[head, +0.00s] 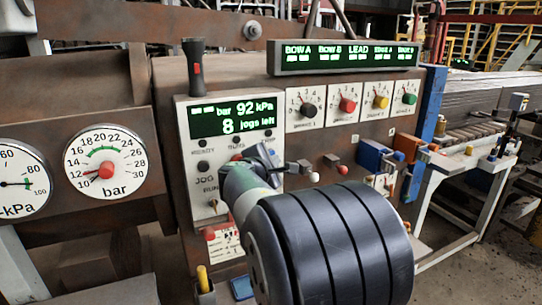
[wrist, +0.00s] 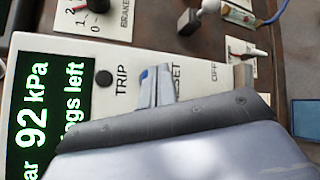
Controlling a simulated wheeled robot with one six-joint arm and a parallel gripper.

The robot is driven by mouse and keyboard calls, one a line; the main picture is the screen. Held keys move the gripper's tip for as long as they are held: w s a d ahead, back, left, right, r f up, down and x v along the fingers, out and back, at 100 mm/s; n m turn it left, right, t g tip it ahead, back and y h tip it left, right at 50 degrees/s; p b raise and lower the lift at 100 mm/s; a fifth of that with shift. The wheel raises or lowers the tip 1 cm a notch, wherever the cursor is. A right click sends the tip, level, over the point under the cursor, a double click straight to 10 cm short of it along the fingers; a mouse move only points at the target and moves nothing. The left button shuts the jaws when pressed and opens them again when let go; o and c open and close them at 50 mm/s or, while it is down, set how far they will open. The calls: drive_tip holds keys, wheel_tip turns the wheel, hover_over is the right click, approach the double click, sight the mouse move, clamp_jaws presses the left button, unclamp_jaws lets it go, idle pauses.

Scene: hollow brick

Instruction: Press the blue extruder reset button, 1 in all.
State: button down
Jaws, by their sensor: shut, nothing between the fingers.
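The white extruder panel (head: 183,125) carries a green display reading 92 kPa and 8 jogs left. My gripper (head: 266,158) is shut and empty, its tips at the lower right of this panel. In the wrist view my gripper (wrist: 156,84) points at the spot between the TRIP and RESET lettering. A small blue patch (wrist: 144,73) shows at the fingertips there. It looks like the blue reset button, mostly hidden by the fingers. I cannot tell whether the tips touch it or whether it is pressed in.
A dark TRIP lamp (wrist: 103,78) sits beside the fingers. Right of the panel are black (head: 308,109), red (head: 347,104), yellow (head: 380,101) and green (head: 409,98) knobs. Small levers (head: 335,163) stick out below them. A black-and-red handle (head: 196,75) stands on top.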

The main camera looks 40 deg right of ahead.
drive_tip(key=shift+w, duration=0.1)
drive_tip(key=shift+w+d, duration=0.1)
drive_tip(key=shift+w, duration=0.2)
drive_tip(key=shift+w+d, duration=0.1)
drive_tip(key=shift+w, duration=0.35)
idle(0.7)
drive_tip(key=shift+s, duration=0.2)
drive_tip(key=shift+s+a+b, duration=0.2)
drive_tip(key=shift+s+b, duration=0.3)
drive_tip(key=shift+s, duration=0.15)
drive_tip(key=s, duration=0.2)
drive_tip(key=s+a+b, duration=0.1)
drive_tip(key=s, duration=0.2)
drive_tip(key=shift+a, duration=0.1)
idle(0.3)
drive_tip(key=shift+w, duration=0.2)
idle(0.4)
